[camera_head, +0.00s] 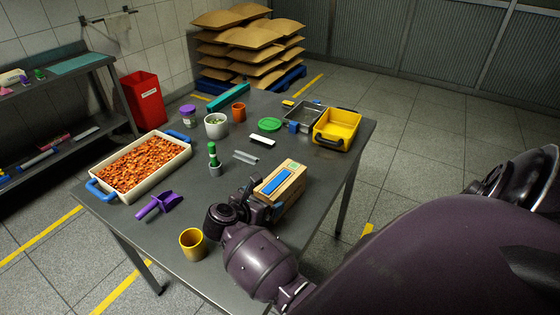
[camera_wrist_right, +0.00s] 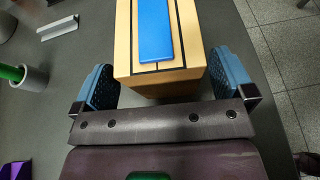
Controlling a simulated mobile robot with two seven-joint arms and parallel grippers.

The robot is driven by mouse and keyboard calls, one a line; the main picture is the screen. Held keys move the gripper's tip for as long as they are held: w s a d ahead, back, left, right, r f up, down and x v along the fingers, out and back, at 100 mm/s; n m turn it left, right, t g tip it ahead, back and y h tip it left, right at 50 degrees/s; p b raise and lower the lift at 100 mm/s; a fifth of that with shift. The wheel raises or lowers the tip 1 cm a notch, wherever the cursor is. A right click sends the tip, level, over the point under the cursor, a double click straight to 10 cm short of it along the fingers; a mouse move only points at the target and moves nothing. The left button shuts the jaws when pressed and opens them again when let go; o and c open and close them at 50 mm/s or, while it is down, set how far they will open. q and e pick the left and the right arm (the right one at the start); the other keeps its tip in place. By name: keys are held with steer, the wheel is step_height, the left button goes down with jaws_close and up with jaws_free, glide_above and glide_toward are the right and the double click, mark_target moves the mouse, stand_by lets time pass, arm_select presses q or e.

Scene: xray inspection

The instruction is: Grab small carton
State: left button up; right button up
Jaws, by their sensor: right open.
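The small carton (camera_head: 284,181) is a light tan box with dark lines and a blue strip on top, standing on the grey table near its right edge. It also shows in the right wrist view (camera_wrist_right: 190,52). My right gripper (camera_head: 262,203) is at the carton's near end. In the right wrist view its two blue fingers are spread wide, with the near end of the carton between them. My left gripper is not in view.
A yellow cup (camera_head: 193,244) stands left of my right wrist. A purple scoop (camera_head: 160,205), a grey cup with a green-handled tool (camera_head: 214,167) and a white tray of orange pieces (camera_head: 141,168) lie left. A yellow bin (camera_head: 336,128) stands beyond the carton.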

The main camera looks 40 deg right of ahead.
steer(key=shift+d+f, duration=0.1)
steer(key=shift+d, duration=0.25)
steer(key=shift+c, duration=0.2)
steer(key=c, duration=0.9)
